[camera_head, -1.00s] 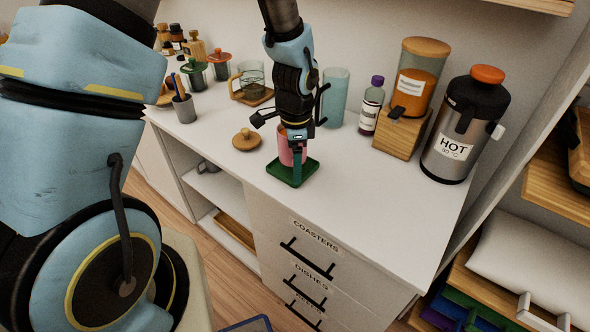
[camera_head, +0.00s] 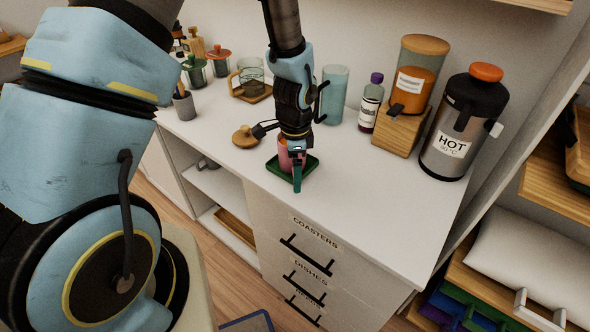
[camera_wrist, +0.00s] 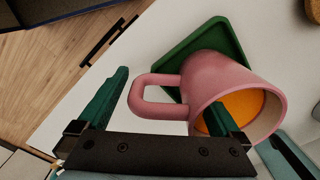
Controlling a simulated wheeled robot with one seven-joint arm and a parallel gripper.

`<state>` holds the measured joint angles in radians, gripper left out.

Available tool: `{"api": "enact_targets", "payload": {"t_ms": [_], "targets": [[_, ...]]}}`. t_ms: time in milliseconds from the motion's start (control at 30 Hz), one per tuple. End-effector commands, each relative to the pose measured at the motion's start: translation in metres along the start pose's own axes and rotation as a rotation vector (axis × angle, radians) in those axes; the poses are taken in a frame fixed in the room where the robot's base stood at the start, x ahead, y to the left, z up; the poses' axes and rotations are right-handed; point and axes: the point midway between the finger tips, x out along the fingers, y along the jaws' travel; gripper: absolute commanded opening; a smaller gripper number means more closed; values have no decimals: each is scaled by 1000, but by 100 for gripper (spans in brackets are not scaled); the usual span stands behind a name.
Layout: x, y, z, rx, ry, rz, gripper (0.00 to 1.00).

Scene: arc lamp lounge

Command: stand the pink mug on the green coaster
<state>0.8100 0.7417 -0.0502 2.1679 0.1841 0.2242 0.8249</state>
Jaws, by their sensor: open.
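The pink mug (camera_head: 284,158) stands upright on the green coaster (camera_head: 311,166), as far as I can see; its base is partly hidden. In the wrist view the mug (camera_wrist: 208,80) holds something orange, and its handle points left. The coaster (camera_wrist: 205,42) shows behind it with a raised rim. My gripper (camera_wrist: 165,92) is open. One finger is left of the handle and clear of it; the other overlaps the mug's mouth and seems to be inside it. In the head view my gripper (camera_head: 297,170) is at the mug, one finger reaching past the coaster's front edge.
A wooden lid (camera_head: 246,137) lies left of the coaster. A blue-green glass (camera_head: 334,94), a purple-capped bottle (camera_head: 371,104), an orange jar (camera_head: 416,75) and a HOT flask (camera_head: 462,125) stand behind and right. The counter at front right is clear.

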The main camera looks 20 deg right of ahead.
Motion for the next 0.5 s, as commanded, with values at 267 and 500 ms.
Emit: {"api": "enact_targets", "payload": {"t_ms": [267, 500], "targets": [[-13, -1, 0, -1, 3, -3, 100], [-56, -1, 0, -1, 4, -6, 100]]}}
